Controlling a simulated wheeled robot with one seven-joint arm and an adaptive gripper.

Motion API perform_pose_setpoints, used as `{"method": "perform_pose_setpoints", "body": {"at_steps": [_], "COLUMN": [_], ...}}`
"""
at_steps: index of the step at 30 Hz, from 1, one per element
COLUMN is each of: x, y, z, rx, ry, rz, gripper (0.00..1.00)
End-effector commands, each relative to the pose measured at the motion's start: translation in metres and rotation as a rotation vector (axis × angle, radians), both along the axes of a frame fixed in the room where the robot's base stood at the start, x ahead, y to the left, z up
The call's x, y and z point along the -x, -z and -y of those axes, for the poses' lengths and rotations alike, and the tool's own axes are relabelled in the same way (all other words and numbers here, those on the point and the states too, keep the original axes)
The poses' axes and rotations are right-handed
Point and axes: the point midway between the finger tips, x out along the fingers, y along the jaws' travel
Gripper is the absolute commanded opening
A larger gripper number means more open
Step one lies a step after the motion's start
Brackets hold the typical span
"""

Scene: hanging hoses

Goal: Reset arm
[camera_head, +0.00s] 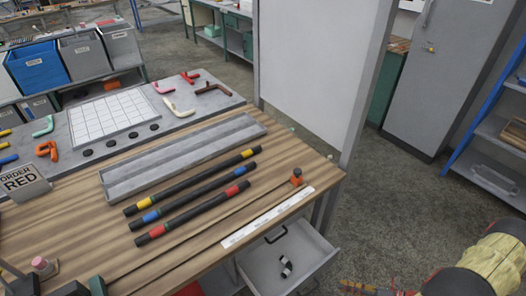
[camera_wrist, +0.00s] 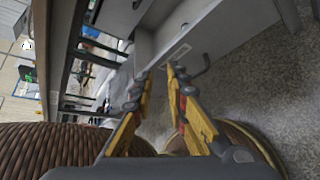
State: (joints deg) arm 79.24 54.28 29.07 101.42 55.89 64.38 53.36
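My gripper (camera_wrist: 158,72) shows in the wrist view with two yellow fingers. Their tips stand apart with a visible gap, and nothing is held between them. The tips point toward a grey panel or drawer-like part (camera_wrist: 205,50) with a dark handle; I cannot tell how far off it is. Three black hoses with coloured bands lie side by side on the wooden table: yellow-banded (camera_head: 192,181), blue-banded (camera_head: 195,196) and red-banded (camera_head: 192,214). A long grey tray (camera_head: 185,160) lies behind them.
An open drawer (camera_head: 300,262) under the table's right end holds a small black-and-white item (camera_head: 286,267). A yellow ribbed object (camera_head: 495,262) fills the lower right corner. Brown ribbed shapes (camera_wrist: 50,150) crowd the wrist view's bottom. Bare floor (camera_head: 400,215) lies right of the table.

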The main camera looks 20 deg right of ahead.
Motion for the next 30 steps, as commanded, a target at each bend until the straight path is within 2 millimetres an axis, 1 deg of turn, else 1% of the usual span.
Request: {"method": "perform_pose_setpoints", "body": {"at_steps": [1, 5, 6, 13, 17, 18, 22, 27, 30], "x": [-0.009, -0.028, -0.034, -0.064, -0.076, -0.08, -0.088, -0.092, -0.09], "y": [-0.021, -0.066, -0.08, -0.16, -0.205, -0.219, -0.261, -0.315, -0.345], "z": [0.003, 0.001, 0.0, -0.02, -0.038, -0.044, -0.066, -0.098, -0.117], "rx": [0.067, 0.223, 0.27, 0.527, 0.663, 0.706, 0.839, 1.008, 1.106], "ry": [-0.083, -0.289, -0.352, -0.719, -0.928, -0.991, -1.198, -1.463, -1.614], "rz": [0.024, 0.095, 0.117, 0.266, 0.361, 0.393, 0.497, 0.644, 0.734], "gripper": [0.15, 0.15, 0.15, 0.15, 0.15, 0.15, 0.15, 0.15, 0.15]}}
